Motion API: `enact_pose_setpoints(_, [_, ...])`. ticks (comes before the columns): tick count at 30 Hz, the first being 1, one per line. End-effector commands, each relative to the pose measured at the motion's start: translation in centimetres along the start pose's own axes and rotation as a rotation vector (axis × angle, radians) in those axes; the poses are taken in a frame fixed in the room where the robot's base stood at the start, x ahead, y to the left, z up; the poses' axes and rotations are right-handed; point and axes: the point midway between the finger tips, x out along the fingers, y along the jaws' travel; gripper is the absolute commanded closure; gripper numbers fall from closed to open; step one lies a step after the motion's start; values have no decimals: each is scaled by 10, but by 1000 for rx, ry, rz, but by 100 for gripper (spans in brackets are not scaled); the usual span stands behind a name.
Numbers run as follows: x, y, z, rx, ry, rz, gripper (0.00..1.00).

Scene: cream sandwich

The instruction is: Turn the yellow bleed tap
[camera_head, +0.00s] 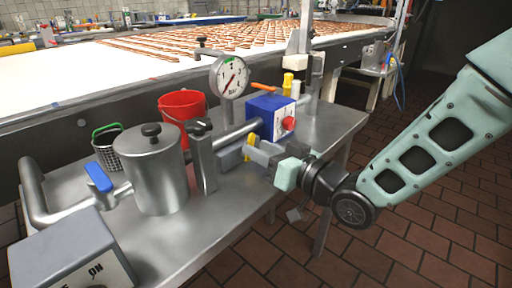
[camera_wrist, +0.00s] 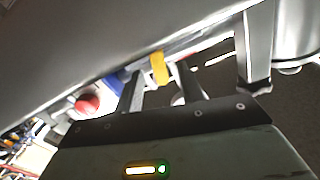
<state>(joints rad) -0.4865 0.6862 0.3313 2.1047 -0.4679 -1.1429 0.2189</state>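The yellow bleed tap (camera_head: 250,141) is a small yellow handle by the pipe, below and left of a blue box with a red knob. In the wrist view the yellow tap (camera_wrist: 159,68) shows between the ends of the two fingers. My gripper (camera_head: 252,152) reaches in from the right, close to the tap, and partly hides its lower part. In the wrist view my gripper (camera_wrist: 160,75) is open, with a gap between its fingers. I cannot tell whether either finger touches the tap.
The blue box (camera_head: 266,112) with a red knob (camera_head: 289,124) stands just behind my gripper. A pressure gauge (camera_head: 233,78), red bucket (camera_head: 181,108), steel pot (camera_head: 157,170) and blue-handled valve (camera_head: 98,177) crowd the steel table (camera_head: 225,222). Its front right is bare.

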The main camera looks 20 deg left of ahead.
Motion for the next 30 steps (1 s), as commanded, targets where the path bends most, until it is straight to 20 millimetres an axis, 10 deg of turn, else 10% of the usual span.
enact_pose_setpoints(15, [20, 0, 0, 0, 0, 1, 62])
enact_pose_setpoints(20, [19, 0, 0, 0, 0, 1, 100])
enact_pose_setpoints(30, [19, -3, 3, -120, 0, 0, 100])
